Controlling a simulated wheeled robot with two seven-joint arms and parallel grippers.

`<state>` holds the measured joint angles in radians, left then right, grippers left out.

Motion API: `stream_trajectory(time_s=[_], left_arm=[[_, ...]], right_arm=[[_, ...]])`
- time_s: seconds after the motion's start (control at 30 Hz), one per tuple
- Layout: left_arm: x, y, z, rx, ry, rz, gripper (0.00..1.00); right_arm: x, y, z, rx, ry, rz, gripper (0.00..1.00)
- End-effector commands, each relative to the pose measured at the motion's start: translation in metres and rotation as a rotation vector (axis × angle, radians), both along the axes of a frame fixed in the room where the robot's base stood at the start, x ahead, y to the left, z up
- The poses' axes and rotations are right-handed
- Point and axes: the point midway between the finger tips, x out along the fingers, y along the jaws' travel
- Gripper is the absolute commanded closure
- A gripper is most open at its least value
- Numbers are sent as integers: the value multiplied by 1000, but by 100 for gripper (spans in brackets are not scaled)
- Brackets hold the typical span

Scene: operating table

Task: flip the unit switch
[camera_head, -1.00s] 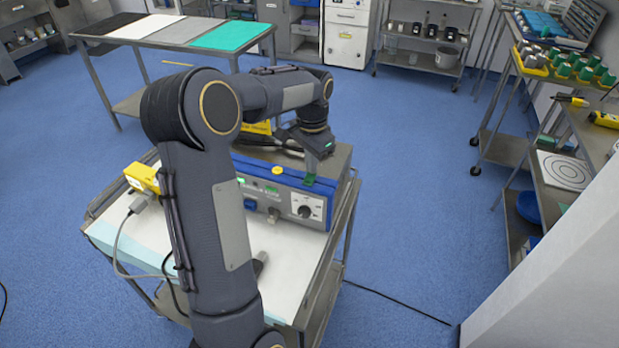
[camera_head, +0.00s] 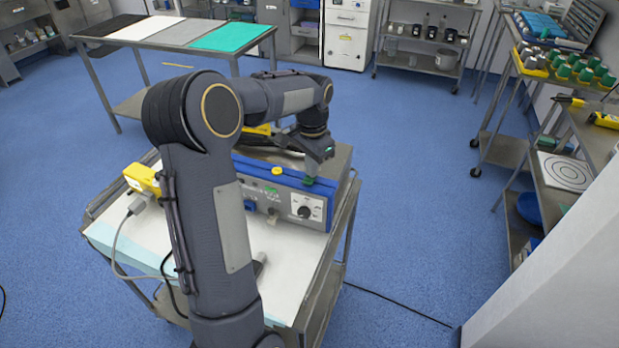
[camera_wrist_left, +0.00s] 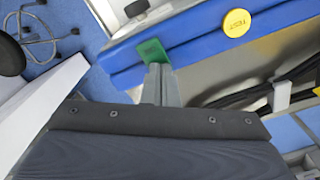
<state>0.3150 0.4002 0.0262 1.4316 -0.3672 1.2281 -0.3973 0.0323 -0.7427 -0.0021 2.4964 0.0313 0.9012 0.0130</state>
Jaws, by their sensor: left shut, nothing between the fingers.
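The unit is a blue box (camera_head: 262,182) with a grey front panel that carries a dark round knob (camera_head: 305,211). A yellow button (camera_head: 277,171) sits on its top edge and reads TEST in the left wrist view (camera_wrist_left: 236,23). A green switch tab (camera_head: 309,182) is at the top front edge, right of the button. It also shows in the left wrist view (camera_wrist_left: 153,53). My left gripper (camera_wrist_left: 160,84) is shut and empty, its fingertips right at the green tab. Contact is hard to tell. My right gripper is out of view.
The unit stands on a steel cart with a white cover (camera_head: 290,275). A yellow device (camera_head: 142,178) with a grey cable is at the cart's left. Dark cables lie behind the unit's front. Shelves (camera_head: 570,140) stand at right; blue floor is open between.

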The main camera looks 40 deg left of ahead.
Motion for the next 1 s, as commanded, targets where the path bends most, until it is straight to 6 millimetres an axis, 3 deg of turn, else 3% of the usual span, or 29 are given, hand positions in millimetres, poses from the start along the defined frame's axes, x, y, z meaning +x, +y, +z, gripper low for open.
stream_trajectory(time_s=[0.8, 1.0], left_arm=[[0, 0, 66, 0, -1, 0, 100], [0, 0, 70, 0, 0, 0, 100]], right_arm=[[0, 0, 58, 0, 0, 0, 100], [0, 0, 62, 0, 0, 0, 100]])
